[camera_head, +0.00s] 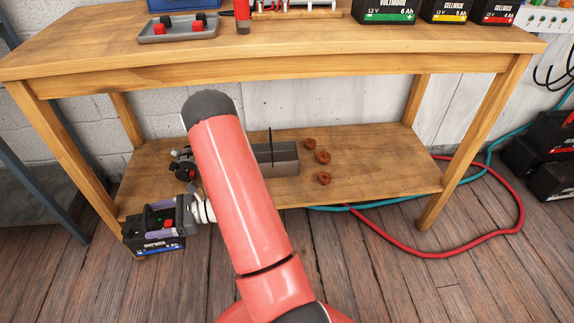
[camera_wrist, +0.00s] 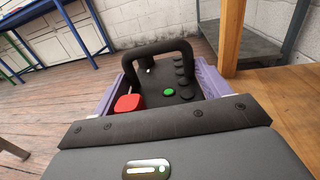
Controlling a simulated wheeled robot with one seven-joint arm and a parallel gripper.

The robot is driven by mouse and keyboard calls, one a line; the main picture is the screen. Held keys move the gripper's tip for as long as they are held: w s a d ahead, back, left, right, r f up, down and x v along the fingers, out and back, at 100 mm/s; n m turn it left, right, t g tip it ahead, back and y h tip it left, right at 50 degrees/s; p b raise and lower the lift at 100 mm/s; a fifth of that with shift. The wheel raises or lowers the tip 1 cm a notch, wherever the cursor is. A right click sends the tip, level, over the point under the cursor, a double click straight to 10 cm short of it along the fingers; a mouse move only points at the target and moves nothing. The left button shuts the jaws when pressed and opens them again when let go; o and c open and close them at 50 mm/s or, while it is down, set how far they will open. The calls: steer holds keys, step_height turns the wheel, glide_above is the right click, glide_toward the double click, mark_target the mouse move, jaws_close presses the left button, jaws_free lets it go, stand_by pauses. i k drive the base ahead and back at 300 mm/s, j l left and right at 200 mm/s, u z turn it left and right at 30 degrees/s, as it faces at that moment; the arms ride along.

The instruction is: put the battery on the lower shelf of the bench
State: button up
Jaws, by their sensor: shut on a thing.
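The battery (camera_head: 158,243) is black with a blue and white label and a carry handle. In the head view it is at the lower left, in front of the bench's left front leg. My gripper (camera_head: 165,218) is shut on it, with a purple finger on either side. In the wrist view the battery (camera_wrist: 170,92) shows its top between the purple fingers, with a black handle, a red terminal cap and a green button. The lower shelf (camera_head: 370,165) of the wooden bench is behind and to the right of the battery. My red arm hides part of the shelf.
On the shelf are a grey divided tray (camera_head: 285,160), several rusty brown parts (camera_head: 323,157) and a dark mechanical part (camera_head: 183,163) at the left. The shelf's right side is clear. Red (camera_head: 450,252) and teal hoses lie on the floor at right. The bench top (camera_head: 290,42) overhangs the shelf.

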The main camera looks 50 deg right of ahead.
mark_target(385, 163)
steer(key=z, duration=0.9)
steer(key=i+z, duration=0.1)
steer(key=z, duration=1.25)
steer(key=j+z, duration=0.1)
steer(key=z, duration=0.35)
steer(key=i+j+z, duration=0.1)
steer(key=z, duration=0.35)
